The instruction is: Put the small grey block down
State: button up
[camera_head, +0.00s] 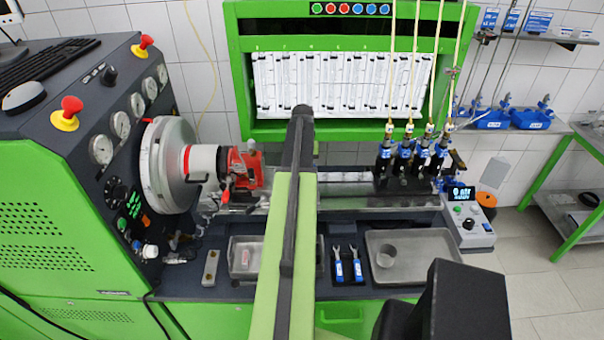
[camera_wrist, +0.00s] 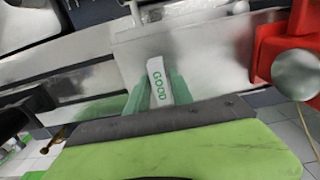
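In the head view, my arm runs up the middle of the picture and hides the gripper and the block.
Two blue-handled wrenches (camera_head: 357,268) lie between. A grey piece (camera_head: 210,268) sits far left. A red clamp (camera_wrist: 285,50) stands close right.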

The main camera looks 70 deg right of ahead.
jog(key=shift+o, duration=1)
jog(key=shift+r, duration=0.15)
notch_tip(320, 180, up, 12)
jog(key=p, duration=1.2)
